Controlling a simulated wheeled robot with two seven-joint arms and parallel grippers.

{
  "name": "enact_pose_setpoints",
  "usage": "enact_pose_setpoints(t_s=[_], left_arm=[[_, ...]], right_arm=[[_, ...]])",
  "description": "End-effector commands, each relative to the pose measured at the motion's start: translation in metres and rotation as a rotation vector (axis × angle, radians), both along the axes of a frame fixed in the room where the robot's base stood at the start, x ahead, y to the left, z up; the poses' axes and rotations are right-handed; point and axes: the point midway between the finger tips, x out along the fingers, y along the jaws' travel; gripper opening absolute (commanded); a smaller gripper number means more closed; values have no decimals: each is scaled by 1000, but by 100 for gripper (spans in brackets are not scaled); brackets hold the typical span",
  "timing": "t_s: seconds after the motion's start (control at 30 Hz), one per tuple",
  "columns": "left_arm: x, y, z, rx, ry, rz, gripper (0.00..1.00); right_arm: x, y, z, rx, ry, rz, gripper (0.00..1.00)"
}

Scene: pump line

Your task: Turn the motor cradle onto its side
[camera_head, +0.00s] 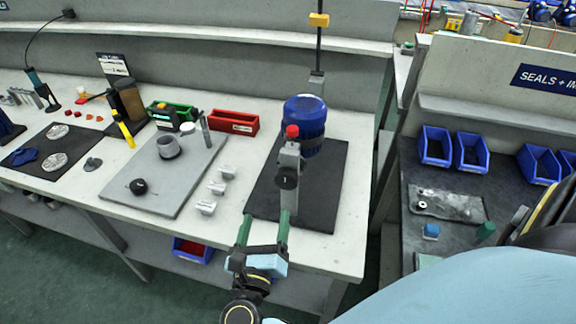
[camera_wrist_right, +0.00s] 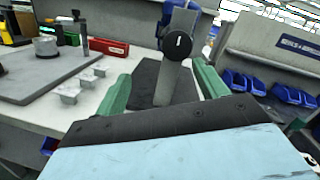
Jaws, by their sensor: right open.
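The motor cradle shows as a grey upright post (camera_head: 289,165) with a red knob on top and a dark round knob on its near face. A blue motor (camera_head: 305,112) sits just behind the post. Both stand over a black mat (camera_head: 325,195) at the right end of the bench. In the right wrist view the grey post (camera_wrist_right: 172,85) rises upright between the fingers, with the motor behind it. My right gripper (camera_head: 265,217) has its green fingers spread near the mat's front edge. It is open and empty, in front of the post. My left gripper is out of view.
A grey board (camera_head: 160,190) with a grey cup-like part lies left of the mat. Several small metal blocks (camera_head: 217,187) stand between them. A red bin (camera_head: 233,122) is behind. A gap separates this bench from the right-hand bench with blue bins (camera_head: 436,146).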

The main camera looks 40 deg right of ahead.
Motion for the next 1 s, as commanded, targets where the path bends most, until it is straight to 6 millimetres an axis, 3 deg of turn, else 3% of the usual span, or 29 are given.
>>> enact_pose_setpoints(t_s=[0.1, 0.27, 0.7, 1.0], left_arm=[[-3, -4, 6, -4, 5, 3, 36], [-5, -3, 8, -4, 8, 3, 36], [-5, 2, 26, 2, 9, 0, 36], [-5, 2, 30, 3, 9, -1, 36]], right_arm=[[-9, -7, 17, 169, -85, -88, 72], [-7, -16, 20, 226, -113, -119, 72], [50, -82, 21, 219, -111, -115, 72], [72, -108, 19, 220, -110, -116, 72]])
